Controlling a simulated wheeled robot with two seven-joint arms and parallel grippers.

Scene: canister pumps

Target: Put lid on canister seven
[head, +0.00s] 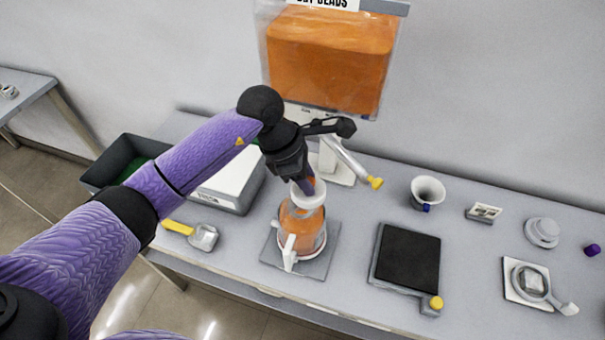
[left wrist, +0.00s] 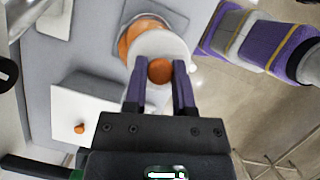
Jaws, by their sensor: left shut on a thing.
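My left gripper (head: 305,186) is shut on the orange knob (left wrist: 160,70) of a white round lid (left wrist: 172,45), fingers on either side of the knob. The lid also shows in the head view (head: 308,198). It is at the mouth of a clear canister (head: 302,228) with orange contents and a white clamp at its front. In the left wrist view the lid hides most of the canister (left wrist: 132,32). I cannot tell whether the lid touches the rim. No number seven is readable on the canister. My right gripper is not in view.
The canister stands on a grey plate (head: 322,268). A clear bag of orange beads (head: 330,60) hangs behind. A black-topped scale (head: 408,258), white funnel (head: 427,192) and small parts are right.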

